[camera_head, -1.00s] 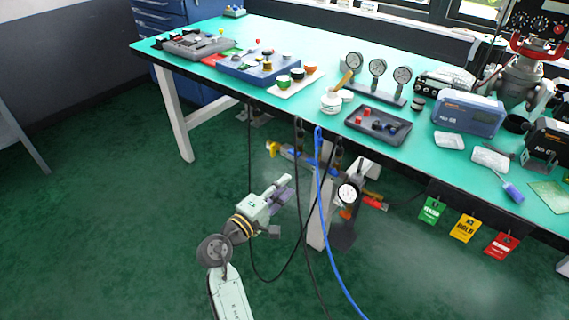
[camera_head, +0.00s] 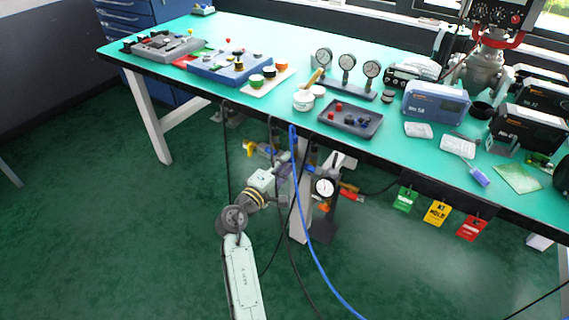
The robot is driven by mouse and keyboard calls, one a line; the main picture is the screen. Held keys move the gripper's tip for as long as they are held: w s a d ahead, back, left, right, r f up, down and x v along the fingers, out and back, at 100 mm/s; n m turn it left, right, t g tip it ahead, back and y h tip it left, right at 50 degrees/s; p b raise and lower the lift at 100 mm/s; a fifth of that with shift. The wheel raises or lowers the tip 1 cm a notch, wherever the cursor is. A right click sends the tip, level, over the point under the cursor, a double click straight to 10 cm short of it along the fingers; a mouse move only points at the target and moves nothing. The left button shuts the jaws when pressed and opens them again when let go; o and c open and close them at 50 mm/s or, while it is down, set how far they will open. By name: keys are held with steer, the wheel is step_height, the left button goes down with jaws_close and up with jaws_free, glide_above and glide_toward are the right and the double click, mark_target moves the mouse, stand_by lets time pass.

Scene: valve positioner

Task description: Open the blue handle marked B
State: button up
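Under the table's front edge is a valve assembly with a yellow handle (camera_head: 249,147) at its left end and a red handle (camera_head: 349,190) at its right. Small blue parts (camera_head: 266,149) show between them, beside the yellow one. I cannot read a letter B on any of them, and I cannot tell which blue part is the handle. My gripper (camera_head: 286,169) is in front of the middle of the assembly and hides part of it. Its fingers are small and overlap the parts behind, so I cannot tell if they are open or touching anything.
A round gauge (camera_head: 325,187) is just right of my gripper. A blue hose (camera_head: 306,215) and black cables hang close by, in front of a white table leg (camera_head: 300,225). Green, yellow and red tags (camera_head: 437,213) hang at the right. The green floor at left is clear.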

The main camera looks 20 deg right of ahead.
jaws_close()
steer(key=shift+f+m+b, duration=0.15)
steer(key=shift+m+b, duration=0.25)
steer(key=shift+b, duration=0.3)
steer(key=m+b, duration=1.7)
steer(key=b, duration=0.4)
stand_by(0.4)
